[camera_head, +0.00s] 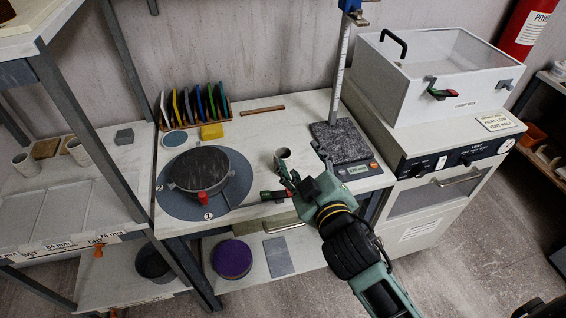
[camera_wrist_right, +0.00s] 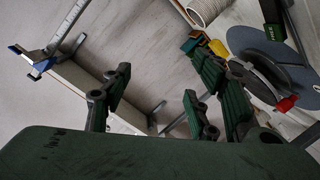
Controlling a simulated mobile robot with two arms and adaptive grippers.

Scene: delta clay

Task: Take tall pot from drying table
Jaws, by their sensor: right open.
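A pale upright cylinder (camera_head: 283,158), likely the tall pot, stands on the white work table (camera_head: 258,135), right of the turntable. A white ribbed cylinder (camera_wrist_right: 207,9), likely the same pot, is cut off by the top edge of the right wrist view. My right gripper (camera_head: 282,187) is open at the table's front edge, just in front of the pale cylinder and apart from it. Its green-padded fingers (camera_wrist_right: 152,105) spread with nothing between them. My left gripper is not in view.
A dark round pan (camera_head: 210,171) with a red clip sits on the grey turntable (camera_head: 181,206). Coloured tiles stand in a rack (camera_head: 222,114) behind. A shelf (camera_head: 60,237) with small cups stands left.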

